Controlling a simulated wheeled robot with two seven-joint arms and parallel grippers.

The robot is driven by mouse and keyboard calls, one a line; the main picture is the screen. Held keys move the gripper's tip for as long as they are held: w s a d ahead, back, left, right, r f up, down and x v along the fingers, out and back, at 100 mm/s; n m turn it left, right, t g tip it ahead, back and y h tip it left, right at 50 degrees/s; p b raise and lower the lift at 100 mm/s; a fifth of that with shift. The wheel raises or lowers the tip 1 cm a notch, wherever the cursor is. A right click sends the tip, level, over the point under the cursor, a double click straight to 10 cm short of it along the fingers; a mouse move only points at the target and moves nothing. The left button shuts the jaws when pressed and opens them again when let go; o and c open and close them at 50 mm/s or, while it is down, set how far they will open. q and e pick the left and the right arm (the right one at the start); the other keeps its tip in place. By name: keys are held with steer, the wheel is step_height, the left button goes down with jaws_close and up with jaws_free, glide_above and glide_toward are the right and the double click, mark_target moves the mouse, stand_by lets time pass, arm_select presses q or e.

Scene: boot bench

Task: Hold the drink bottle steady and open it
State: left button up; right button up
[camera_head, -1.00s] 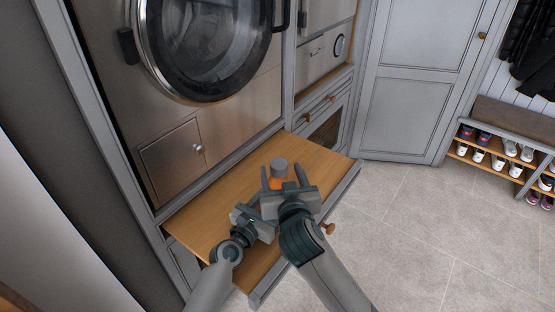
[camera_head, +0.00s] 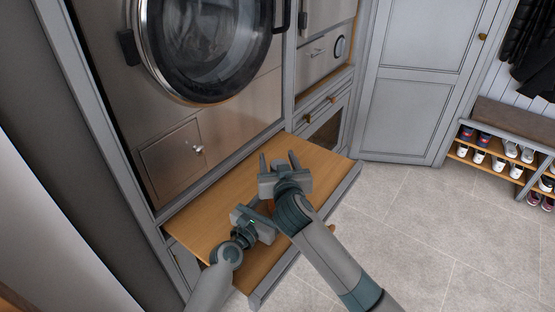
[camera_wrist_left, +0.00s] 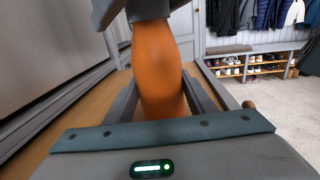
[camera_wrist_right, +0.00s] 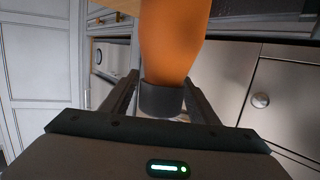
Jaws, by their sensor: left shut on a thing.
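The orange drink bottle (camera_wrist_left: 160,70) stands upright between the fingers of my left gripper (camera_head: 258,218), which is shut on its body. The bottle also shows in the right wrist view (camera_wrist_right: 172,40), upside down, with its dark grey cap (camera_wrist_right: 160,100). My right gripper (camera_head: 279,162) is open, with its fingers on either side of the cap. Whether a finger touches the cap, I cannot tell. In the head view my right gripper and wrist hide the bottle and cap. A grey part of my right gripper crosses the top of the left wrist view.
The wooden pull-out board (camera_head: 205,215) lies under the grippers, below a steel front with a round-door machine (camera_head: 200,45). A grey cabinet (camera_head: 415,100) stands behind. A shoe bench (camera_head: 500,145) is at the right. The tiled floor (camera_head: 420,220) is clear.

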steer(key=c, duration=1)
steer(key=shift+r, duration=0.3)
steer(key=shift+r, duration=0.4)
steer(key=shift+r, duration=0.5)
step_height(320, 180, up, 4)
steer(key=shift+f, duration=0.1)
stand_by(0.6)
arm_select(q)
steer(key=o, duration=1.6)
